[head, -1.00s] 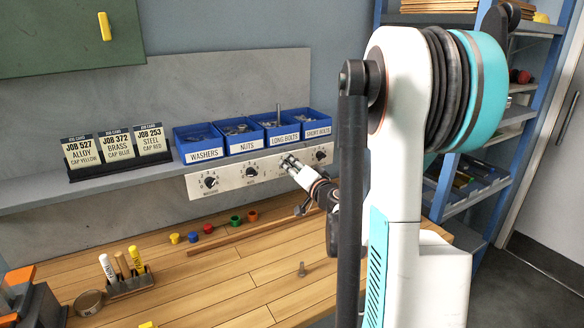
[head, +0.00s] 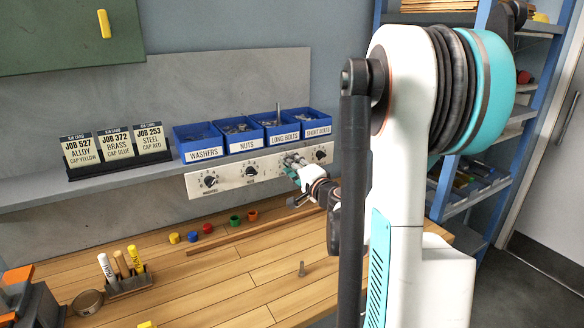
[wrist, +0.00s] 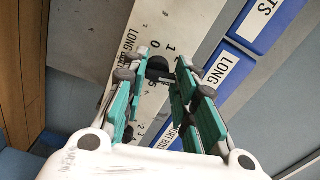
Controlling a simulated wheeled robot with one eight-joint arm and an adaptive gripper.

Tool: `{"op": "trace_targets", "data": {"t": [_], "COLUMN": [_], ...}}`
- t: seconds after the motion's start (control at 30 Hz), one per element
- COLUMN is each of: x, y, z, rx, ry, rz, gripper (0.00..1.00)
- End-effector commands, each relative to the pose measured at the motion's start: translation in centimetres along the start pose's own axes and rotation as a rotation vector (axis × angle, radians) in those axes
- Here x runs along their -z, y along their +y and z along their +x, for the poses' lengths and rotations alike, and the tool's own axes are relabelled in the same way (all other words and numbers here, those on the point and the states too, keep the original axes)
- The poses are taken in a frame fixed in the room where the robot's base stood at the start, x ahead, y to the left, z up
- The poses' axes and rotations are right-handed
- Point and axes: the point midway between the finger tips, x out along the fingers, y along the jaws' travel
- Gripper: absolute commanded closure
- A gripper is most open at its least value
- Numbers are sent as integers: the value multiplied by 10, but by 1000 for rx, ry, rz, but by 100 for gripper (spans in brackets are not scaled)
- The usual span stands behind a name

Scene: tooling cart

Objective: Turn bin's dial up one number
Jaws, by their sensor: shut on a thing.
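A pale dial panel (head: 230,178) runs under the shelf edge, with a black dial for washers (head: 211,182), one for nuts (head: 251,171) and one for short bolts (head: 320,155). My gripper (head: 290,160) is at the long bolts dial, which it hides in the head view. In the wrist view the fingers (wrist: 157,73) are closed around this dark dial (wrist: 158,67), beside printed numbers and a "LONG BOLTS" label. The dial's pointer is hidden, so its setting cannot be read. Above stand blue bins for washers (head: 200,143), nuts (head: 238,140), long bolts (head: 282,133) and short bolts (head: 314,127).
A card holder (head: 120,163) stands on the shelf at left. On the wooden bench lie several coloured caps (head: 191,236), a wooden strip (head: 235,235), an upright bolt (head: 301,269), a marker holder (head: 130,284) and a round tin (head: 88,302). The mid-bench is mostly clear.

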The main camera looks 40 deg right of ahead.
Motion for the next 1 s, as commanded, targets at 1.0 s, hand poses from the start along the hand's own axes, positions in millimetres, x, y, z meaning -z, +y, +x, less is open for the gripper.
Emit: {"op": "trace_targets", "data": {"t": [1.0], "x": [1], "y": [1], "z": [0], "rx": [-1], "ry": [2], "rz": [208], "gripper": [58]}}
